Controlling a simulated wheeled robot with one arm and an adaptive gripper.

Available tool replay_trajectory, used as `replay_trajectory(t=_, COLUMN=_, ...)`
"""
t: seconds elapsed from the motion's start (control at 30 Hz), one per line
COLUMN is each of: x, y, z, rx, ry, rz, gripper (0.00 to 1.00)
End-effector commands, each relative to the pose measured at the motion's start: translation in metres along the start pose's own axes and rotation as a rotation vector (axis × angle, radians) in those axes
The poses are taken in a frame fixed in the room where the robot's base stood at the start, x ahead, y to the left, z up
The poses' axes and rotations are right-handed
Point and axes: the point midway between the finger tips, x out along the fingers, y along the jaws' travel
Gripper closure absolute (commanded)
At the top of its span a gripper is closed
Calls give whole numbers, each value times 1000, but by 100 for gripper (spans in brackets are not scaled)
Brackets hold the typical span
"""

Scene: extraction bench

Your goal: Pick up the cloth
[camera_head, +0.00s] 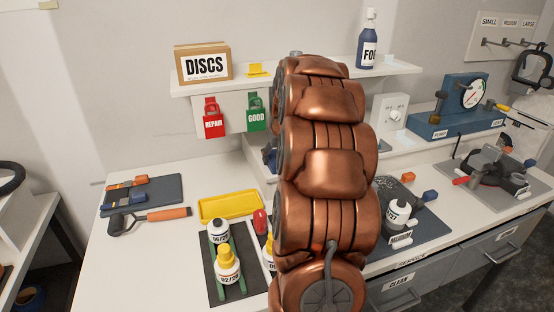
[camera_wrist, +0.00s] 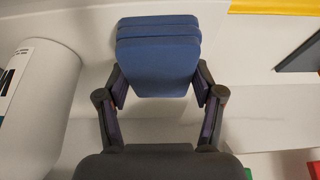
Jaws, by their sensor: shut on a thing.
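The cloth (camera_wrist: 158,62) is a dark blue, folded stack with rounded corners, at the upper middle of the wrist view. My gripper (camera_wrist: 158,92) is shut on it, with one dark finger pressed against each side. In the head view my copper arm hides the gripper and most of what is behind it. A small patch of dark blue shows at the arm's left edge there, but I cannot tell if it is the cloth. The wrist view does not clearly show whether the cloth touches the surface behind it.
A white cylinder (camera_wrist: 38,100) stands close on the left of the wrist view. On the bench are a yellow tray (camera_head: 230,207), dropper bottles (camera_head: 228,267) on a dark mat, and a handled tool (camera_head: 150,220). A shelf holds the DISCS box (camera_head: 203,65) and a blue bottle (camera_head: 368,42).

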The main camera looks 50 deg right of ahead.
Motion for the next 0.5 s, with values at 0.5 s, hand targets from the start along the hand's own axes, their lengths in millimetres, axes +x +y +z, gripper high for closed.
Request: replay_trajectory(t=0.5, x=-23, y=0, z=-10, rx=0, ry=1, rz=0, gripper=68)
